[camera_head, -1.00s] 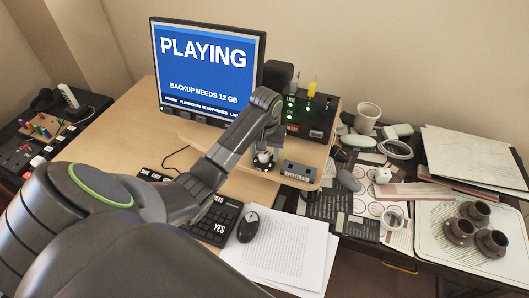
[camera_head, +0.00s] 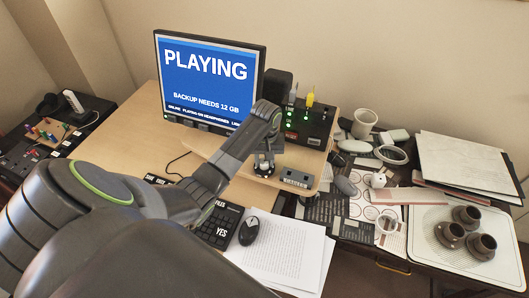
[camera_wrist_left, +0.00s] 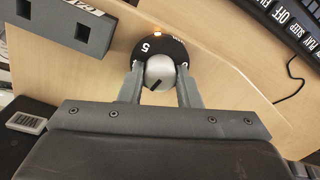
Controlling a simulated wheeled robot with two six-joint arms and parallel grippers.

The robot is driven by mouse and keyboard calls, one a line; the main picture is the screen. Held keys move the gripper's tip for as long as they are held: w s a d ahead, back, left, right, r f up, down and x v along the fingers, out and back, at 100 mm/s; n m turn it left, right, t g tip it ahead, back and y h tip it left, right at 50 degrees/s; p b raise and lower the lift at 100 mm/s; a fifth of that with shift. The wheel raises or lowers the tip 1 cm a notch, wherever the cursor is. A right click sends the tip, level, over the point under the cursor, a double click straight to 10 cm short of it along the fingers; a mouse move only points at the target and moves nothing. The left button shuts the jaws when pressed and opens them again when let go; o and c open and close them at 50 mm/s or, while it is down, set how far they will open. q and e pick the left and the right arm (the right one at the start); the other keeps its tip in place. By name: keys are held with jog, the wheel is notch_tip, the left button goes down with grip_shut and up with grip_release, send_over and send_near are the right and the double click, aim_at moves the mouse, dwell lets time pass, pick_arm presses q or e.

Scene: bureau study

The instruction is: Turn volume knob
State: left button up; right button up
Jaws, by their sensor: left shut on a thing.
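The volume knob (camera_wrist_left: 160,72) is a silver round cap with a dark pointer line, set in a black dial base (camera_wrist_left: 153,48) marked 5 with a small orange light. My left gripper (camera_wrist_left: 161,86) has one finger on each side of the knob and is shut on it. The pointer line slants from lower left to upper right in the wrist view. In the head view my left gripper (camera_head: 264,160) reaches down onto the wooden shelf, and the knob is mostly hidden by it. My right gripper is not in view.
A grey block labelled CABLES (camera_head: 296,179) stands just right of the knob. Behind are the monitor (camera_head: 208,80) reading PLAYING and a black box with green lights (camera_head: 306,125). A keyboard (camera_head: 218,225), mouse (camera_head: 249,231) and papers (camera_head: 285,253) lie in front.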

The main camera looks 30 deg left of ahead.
pick_arm(q)
jog(key=n+p, duration=0.4)
jog(key=p, duration=0.1)
jog(key=n+p, duration=0.2)
jog(key=p, duration=0.1)
jog(key=shift+r, duration=0.3)
jog(key=n+p, duration=0.2)
jog(key=n, duration=0.1)
jog(key=shift+f+n+p, duration=0.1)
jog(key=shift+n+p, duration=0.55)
jog(key=shift+n, duration=0.25)
jog(key=n, duration=0.2)
jog(key=shift+f+n+p, duration=0.1)
jog(key=shift+n+p, duration=0.25)
jog(key=shift+n, duration=0.05)
jog(key=n, duration=0.4)
jog(key=shift+a, duration=0.1)
jog(key=n, duration=0.5)
jog(key=shift+n, duration=1.7)
jog(key=o, duration=1)
jog(key=shift+c, duration=0.2)
